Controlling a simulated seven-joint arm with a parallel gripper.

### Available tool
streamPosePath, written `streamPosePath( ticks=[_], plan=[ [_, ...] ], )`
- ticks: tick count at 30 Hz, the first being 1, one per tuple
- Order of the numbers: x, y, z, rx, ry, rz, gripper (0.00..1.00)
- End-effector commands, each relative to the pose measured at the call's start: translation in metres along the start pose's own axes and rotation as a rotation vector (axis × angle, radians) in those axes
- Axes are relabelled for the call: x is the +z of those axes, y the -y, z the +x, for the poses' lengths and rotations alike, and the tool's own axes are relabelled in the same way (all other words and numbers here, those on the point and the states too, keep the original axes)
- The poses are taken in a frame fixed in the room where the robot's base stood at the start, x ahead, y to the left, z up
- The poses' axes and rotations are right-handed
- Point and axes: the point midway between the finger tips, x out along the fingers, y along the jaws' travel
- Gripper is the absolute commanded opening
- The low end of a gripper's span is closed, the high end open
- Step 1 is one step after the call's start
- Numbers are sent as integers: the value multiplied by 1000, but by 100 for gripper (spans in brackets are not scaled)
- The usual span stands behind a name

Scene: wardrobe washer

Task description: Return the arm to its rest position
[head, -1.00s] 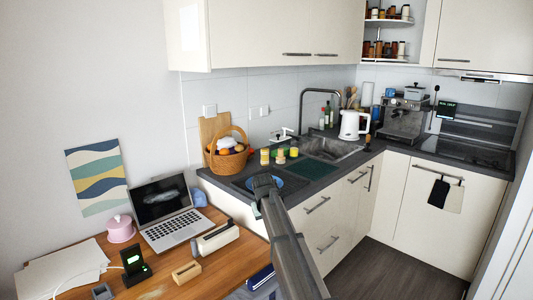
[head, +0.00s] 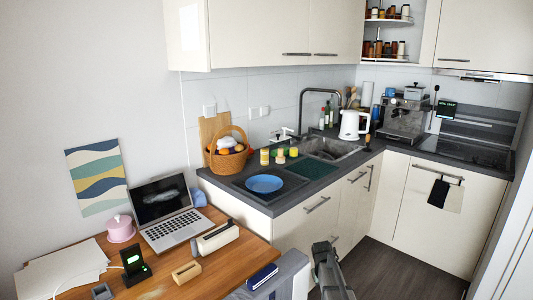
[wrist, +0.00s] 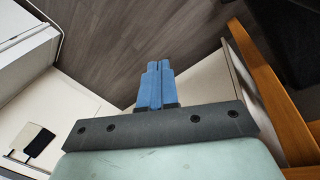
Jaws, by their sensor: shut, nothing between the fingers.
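My arm (head: 328,270) shows at the bottom of the head view, low in front of the white lower cabinets and to the right of the desk. I cannot make out the fingertips there. In the wrist view, the two blue fingers of my gripper (wrist: 157,72) are together with nothing between them. They point over the grey wood floor (wrist: 140,30).
The wooden desk (head: 220,268) holds a laptop (head: 163,208); its edge (wrist: 268,95) is close on the right in the wrist view. A blue plate (head: 264,184) lies on the dark counter. Towels (head: 445,194) hang at right. Floor (head: 410,268) is clear there.

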Motion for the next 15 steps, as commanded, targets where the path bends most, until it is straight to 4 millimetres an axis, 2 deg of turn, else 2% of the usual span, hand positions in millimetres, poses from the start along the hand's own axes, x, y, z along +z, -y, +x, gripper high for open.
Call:
streamPosePath(
  ticks=[1, 6, 15],
  plan=[
    [19, 9, 15, -12, 23, -1, 0],
    [65, 33, 56, -44, 86, 3, 0],
    [148, 72, 113, -95, 194, 10, 0]
  ],
)
